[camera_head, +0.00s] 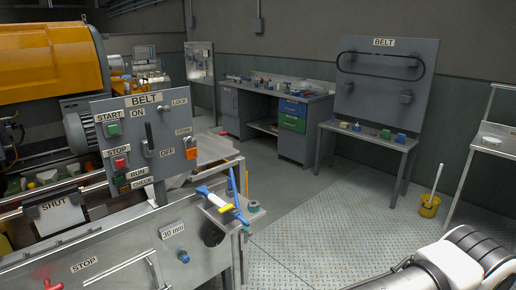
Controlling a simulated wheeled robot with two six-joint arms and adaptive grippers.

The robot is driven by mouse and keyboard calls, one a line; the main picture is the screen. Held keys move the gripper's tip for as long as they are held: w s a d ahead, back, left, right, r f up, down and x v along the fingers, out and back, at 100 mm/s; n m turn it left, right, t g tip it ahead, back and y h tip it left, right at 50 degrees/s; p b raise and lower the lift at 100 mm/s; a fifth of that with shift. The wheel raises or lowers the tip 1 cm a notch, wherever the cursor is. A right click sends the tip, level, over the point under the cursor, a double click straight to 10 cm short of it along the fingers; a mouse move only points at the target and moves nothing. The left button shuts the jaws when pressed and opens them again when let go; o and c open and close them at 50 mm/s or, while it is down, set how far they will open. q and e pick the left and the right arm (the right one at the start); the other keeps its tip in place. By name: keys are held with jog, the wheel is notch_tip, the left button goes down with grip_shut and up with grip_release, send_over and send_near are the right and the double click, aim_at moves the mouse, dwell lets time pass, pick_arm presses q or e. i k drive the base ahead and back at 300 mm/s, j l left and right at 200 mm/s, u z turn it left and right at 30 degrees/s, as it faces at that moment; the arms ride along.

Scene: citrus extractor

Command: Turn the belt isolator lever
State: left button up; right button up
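The grey BELT control panel (147,145) stands on a post at the left of the head view. The belt isolator lever (150,136) is a dark handle near the panel's middle. It looks roughly upright, pointing up towards the ON label, with the OFF label to its right. A green START button (113,129) and a red STOP button (121,162) are left of the lever. An orange part (191,153) is at the right edge. Neither gripper is in view. A white and grey link of my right arm shows at the bottom right, well away from the panel.
An orange machine (50,58) stands behind the panel. A small shelf (223,218) with blue and yellow tools juts out below it. A workbench (300,104), a second BELT board (387,85) and a yellow bucket (429,206) stand farther back. The plate floor (330,235) is clear.

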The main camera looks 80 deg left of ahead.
aim_at(152, 152)
jog(key=u, duration=2.95)
